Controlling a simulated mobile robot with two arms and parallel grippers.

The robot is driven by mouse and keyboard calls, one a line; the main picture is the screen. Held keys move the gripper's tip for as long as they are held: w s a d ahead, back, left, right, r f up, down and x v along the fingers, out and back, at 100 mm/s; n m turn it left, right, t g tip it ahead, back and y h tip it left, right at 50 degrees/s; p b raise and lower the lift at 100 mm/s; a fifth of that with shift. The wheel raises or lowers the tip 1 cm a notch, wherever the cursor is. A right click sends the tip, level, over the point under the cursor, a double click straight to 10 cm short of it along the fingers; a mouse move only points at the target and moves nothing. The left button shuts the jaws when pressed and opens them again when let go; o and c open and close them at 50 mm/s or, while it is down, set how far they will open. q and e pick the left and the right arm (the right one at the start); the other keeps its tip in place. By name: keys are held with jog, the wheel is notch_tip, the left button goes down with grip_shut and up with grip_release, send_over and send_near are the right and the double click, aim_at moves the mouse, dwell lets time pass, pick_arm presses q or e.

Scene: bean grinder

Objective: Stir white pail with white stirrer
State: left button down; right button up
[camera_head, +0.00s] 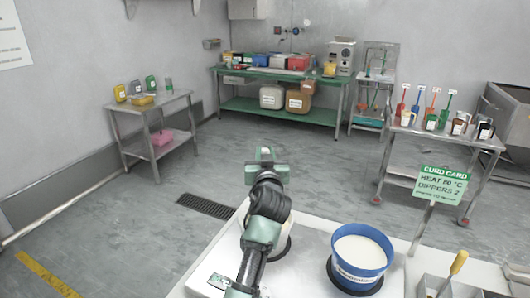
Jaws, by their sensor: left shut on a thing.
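A white rounded vessel (286,246), likely the white pail, stands on the pale worktop and is mostly hidden behind my left arm. My left gripper (265,152) is beyond and above it, seen from behind. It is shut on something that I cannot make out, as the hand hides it. I cannot see a white stirrer clearly anywhere. My right gripper is not in view.
A blue pail (361,252) with white contents stands right of my left arm. Behind it is a green curd card sign (441,184) on a post. A yellow-handled tool (458,263) sits at the right. A trolley (440,146) holds several coloured utensils.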

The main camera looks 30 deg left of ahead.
pick_arm(q)
notch_tip(320, 180, down, 8)
jog(key=b, duration=0.6)
jog(key=shift+b, duration=0.35)
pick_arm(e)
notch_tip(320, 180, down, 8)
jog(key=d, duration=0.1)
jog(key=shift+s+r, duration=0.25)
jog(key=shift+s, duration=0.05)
pick_arm(q)
jog(key=shift+d+f, duration=0.1)
jog(key=shift+d, duration=0.1)
